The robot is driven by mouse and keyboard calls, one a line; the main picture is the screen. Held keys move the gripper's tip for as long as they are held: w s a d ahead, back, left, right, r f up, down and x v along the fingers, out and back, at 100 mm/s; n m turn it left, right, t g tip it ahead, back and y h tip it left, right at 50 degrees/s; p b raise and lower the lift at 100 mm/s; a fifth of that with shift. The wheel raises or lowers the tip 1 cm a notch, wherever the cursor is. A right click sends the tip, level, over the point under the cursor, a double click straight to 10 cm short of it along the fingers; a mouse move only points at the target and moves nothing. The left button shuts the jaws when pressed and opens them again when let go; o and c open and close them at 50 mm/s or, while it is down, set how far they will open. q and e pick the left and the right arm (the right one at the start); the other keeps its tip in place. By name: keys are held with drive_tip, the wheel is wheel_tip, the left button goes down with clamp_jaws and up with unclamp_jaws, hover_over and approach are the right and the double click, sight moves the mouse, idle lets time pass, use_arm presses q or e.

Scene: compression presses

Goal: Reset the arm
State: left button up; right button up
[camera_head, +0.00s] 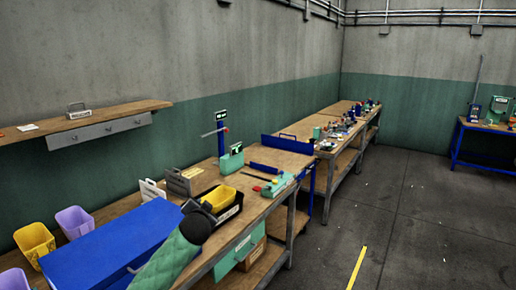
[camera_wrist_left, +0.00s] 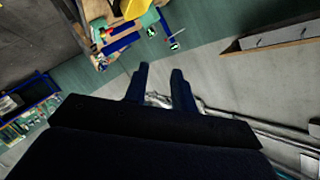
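My left gripper (camera_wrist_left: 159,78) shows in the left wrist view with two dark fingers spread apart. Nothing is between the fingers, and the wall and bench lie beyond them. In the head view, an arm of mine with a green padded sleeve and a dark rounded end rises from the bottom edge over the near bench. No gripper fingers can be made out there. My right gripper is in neither view.
A long wooden workbench (camera_head: 262,205) runs along the wall, with a blue box (camera_head: 105,245), purple bin (camera_head: 75,222), yellow bin (camera_head: 35,240) and green press (camera_head: 231,160). A wall shelf (camera_head: 50,130) is at left. Floor at right is largely open.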

use_arm(q)
drive_tip(key=s+f+n+g+h+b, duration=0.1)
drive_tip(key=s+f+g, duration=0.2)
drive_tip(key=s+f, duration=0.8)
drive_tip(key=s+f+n+g+b, duration=0.1)
drive_tip(key=s+f+n+g, duration=0.2)
drive_tip(key=f, duration=1.3)
drive_tip(key=s+f+g+h+b, duration=0.1)
drive_tip(key=s+f+g+b, duration=0.1)
drive_tip(key=s+f, duration=0.95)
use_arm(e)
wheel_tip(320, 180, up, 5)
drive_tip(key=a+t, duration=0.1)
use_arm(q)
drive_tip(key=s+d+f+g+b, duration=0.1)
drive_tip(key=s+f+g, duration=0.1)
drive_tip(key=s+f, duration=1)
drive_tip(key=s+d+f+n+g+b, duration=0.1)
drive_tip(key=s+f+g, duration=0.2)
drive_tip(key=s+f, duration=0.9)
drive_tip(key=s, duration=0.6)
drive_tip(key=shift+s+d+f+n+g, duration=0.2)
drive_tip(key=shift+s+d+n+g, duration=0.1)
drive_tip(key=shift+d, duration=0.05)
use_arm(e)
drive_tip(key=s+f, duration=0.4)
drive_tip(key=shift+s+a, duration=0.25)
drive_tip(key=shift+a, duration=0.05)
